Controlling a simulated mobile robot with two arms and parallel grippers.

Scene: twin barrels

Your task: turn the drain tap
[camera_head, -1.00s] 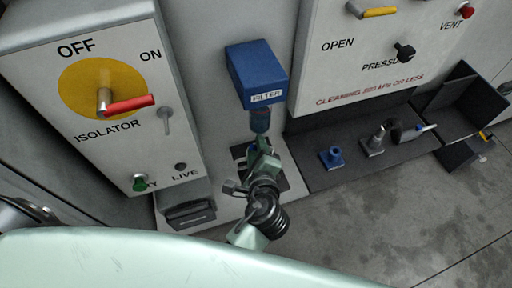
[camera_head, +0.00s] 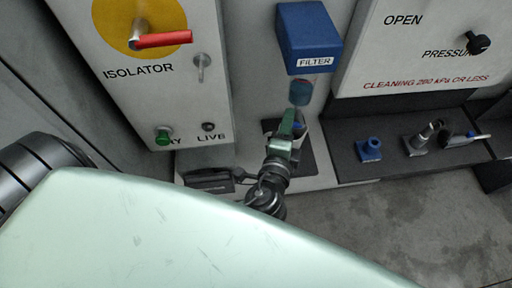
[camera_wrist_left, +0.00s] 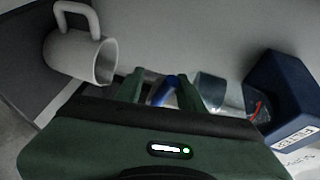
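The blue filter box (camera_head: 309,36) is on the wall, with its clear bowl (camera_head: 300,92) hanging below. The bowl also shows in the left wrist view (camera_wrist_left: 212,90). My left gripper (camera_head: 286,124) is just under the bowl in the head view. In the left wrist view its two green fingers (camera_wrist_left: 160,88) stand apart. A small blue piece (camera_wrist_left: 164,92), apparently the drain tap's handle, lies between them, nearer the right finger. A gap shows beside the left finger, and I cannot tell whether either touches. In the head view the gripper hides the tap. My right gripper is out of view.
A grey mug (camera_wrist_left: 84,56) is left of the fingers in the wrist view. The isolator panel (camera_head: 175,85) stands left of the filter, and the cleaning panel (camera_head: 415,50) right. A dark shelf (camera_head: 390,165) holds a blue fitting (camera_head: 370,149) and other small parts.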

